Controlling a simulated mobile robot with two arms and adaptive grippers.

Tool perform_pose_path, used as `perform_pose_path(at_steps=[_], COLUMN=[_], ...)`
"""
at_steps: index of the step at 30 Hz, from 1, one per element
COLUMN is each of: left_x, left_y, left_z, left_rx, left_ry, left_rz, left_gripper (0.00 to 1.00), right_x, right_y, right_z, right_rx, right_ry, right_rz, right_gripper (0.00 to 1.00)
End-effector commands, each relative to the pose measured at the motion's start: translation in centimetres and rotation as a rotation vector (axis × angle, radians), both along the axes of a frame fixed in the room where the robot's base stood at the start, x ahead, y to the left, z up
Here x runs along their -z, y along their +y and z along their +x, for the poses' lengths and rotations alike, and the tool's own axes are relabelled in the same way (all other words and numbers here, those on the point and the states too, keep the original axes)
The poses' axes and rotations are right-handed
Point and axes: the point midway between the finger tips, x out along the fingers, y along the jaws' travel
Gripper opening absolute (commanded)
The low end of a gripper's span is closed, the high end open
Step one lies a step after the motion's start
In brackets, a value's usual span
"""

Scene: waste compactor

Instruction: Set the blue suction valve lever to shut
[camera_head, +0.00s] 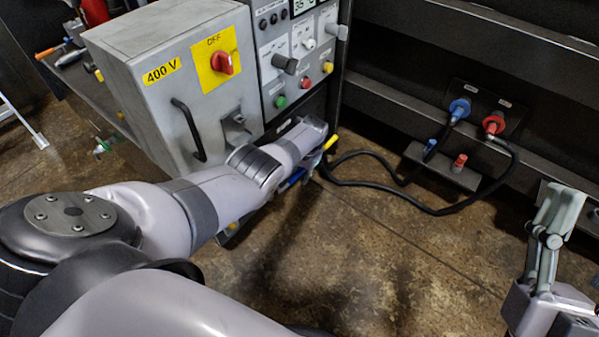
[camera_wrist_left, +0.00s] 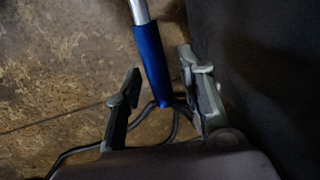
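The blue suction valve lever (camera_wrist_left: 152,65) shows in the left wrist view as a blue sleeve on a bare metal rod. Its blue end points down toward my left gripper (camera_wrist_left: 162,68). My left gripper's fingers are spread, one on each side of the lever in the picture, with gaps visible. How deep the lever sits between them is unclear. In the head view my left gripper (camera_head: 317,158) is below the control panel, mostly hidden by its own wrist. A bit of the blue lever (camera_head: 291,180) shows beside it. My right gripper (camera_head: 562,205) is at the right edge, away from the lever.
A yellow handle (camera_head: 330,142) is close beside my left gripper. The grey 400 V cabinet (camera_head: 150,110) with a red OFF knob (camera_head: 222,62) stands to the left. Black hoses (camera_head: 400,203) loop near the floor from blue and red couplings (camera_head: 460,108). The front floor is clear.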

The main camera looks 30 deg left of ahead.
Motion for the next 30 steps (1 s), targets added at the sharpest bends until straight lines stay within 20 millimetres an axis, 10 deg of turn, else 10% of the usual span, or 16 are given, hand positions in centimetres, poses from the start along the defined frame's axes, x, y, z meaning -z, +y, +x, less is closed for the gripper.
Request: perform_pose_path(at_steps=[14,30], left_x=[-2.5,-11.0], left_y=[-0.5,-2.2], left_z=[0.1,0.1], left_rx=[0.0,0.0], left_ry=[-0.004,-0.002], left_rz=[0.0,0.0], left_gripper=[0.35,0.35], right_x=[0.0,0.0], right_y=[0.0,0.0], right_z=[0.0,0.0], right_rx=[0.0,0.0], right_ry=[0.001,0.001], right_rz=[0.0,0.0], right_gripper=[0.53,0.53])
